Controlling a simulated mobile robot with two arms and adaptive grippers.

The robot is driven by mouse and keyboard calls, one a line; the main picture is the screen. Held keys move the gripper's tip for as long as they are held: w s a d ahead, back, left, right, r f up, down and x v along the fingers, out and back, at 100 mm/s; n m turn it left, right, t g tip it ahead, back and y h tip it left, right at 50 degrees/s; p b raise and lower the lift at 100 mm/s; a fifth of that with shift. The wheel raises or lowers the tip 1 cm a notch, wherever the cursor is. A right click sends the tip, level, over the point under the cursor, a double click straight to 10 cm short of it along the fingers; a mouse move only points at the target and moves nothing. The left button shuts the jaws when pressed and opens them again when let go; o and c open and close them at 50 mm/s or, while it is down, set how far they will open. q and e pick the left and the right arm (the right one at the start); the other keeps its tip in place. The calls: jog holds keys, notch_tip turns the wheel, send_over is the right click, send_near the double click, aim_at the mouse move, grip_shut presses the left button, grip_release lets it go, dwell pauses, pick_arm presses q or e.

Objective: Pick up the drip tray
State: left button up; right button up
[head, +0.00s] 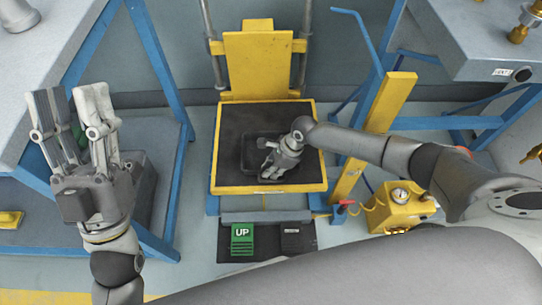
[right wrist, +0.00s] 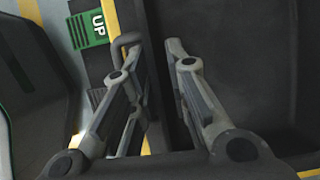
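The drip tray (head: 249,150) is a dark, shallow rectangular tray on the black top of the yellow lift platform. My right gripper (head: 272,172) is over its near side and hides part of it. In the right wrist view, the tray's dark inside (right wrist: 245,60) fills the right. My right fingers (right wrist: 153,48) straddle a dark strip that looks like the tray's wall. They stand a little apart; I cannot tell whether they press on it. My left gripper (head: 68,97) is open and empty at the left, away from the tray.
The lift has a yellow back plate (head: 259,58) and a yellow-edged platform (head: 219,148). A green UP pedal (head: 242,239) lies in front. A yellow post (head: 386,115) and a yellow box (head: 401,207) stand right. A blue-legged bench (head: 60,40) is left.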

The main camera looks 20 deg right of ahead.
grip_shut()
jog(key=shift+s, duration=0.1)
